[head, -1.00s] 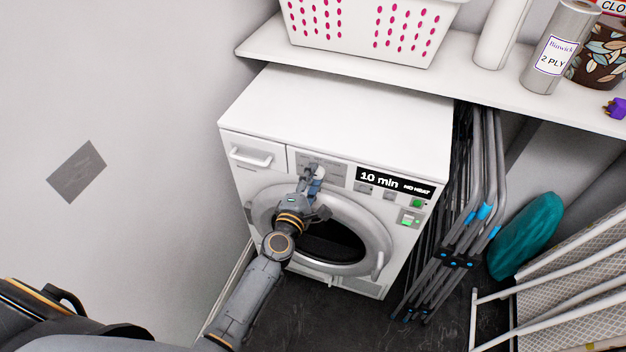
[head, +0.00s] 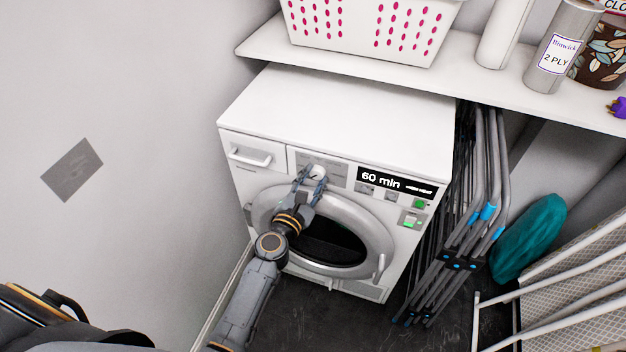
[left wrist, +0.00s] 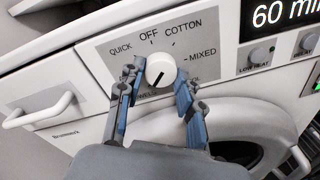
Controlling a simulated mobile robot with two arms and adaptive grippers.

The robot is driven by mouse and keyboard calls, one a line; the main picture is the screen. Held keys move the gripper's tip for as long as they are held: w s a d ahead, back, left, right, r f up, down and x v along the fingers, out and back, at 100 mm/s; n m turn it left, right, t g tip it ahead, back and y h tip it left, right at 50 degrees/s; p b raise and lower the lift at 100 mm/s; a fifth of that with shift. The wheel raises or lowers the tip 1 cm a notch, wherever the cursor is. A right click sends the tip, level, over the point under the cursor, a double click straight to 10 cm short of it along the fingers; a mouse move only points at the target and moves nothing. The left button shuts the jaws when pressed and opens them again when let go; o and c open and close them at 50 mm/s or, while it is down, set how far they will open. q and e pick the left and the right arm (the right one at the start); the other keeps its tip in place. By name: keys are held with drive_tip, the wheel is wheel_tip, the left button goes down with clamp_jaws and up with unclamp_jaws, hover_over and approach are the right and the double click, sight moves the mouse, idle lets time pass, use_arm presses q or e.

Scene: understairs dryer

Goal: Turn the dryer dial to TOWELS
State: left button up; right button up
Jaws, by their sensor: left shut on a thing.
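The dryer (head: 340,105) stands against the wall with its white round dial (head: 318,173) on the front panel. In the left wrist view the dial (left wrist: 161,70) has a dark pointer mark aimed down and slightly left, toward a partly hidden label ending in "WELS". OFF, QUICK, COTTON and MIXED are readable; another label at lower right is partly covered. The display (head: 397,182) reads 60 min, with smaller blurred text beside it. My left gripper (head: 311,184) has one finger on each side of the dial and is shut on it. My right gripper is out of view.
The dryer's round door (head: 375,235) lies below the dial, behind my left arm. Folded dark metal frames (head: 470,220) stand close to the dryer's right side. A shelf (head: 490,88) with a white basket (head: 370,30) hangs above.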

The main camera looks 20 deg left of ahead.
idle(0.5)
use_arm(q)
drive_tip(key=o, duration=1.2)
drive_tip(key=s, duration=0.7)
drive_tip(key=shift+s+a+r, duration=0.1)
drive_tip(key=shift+s+a, duration=0.2)
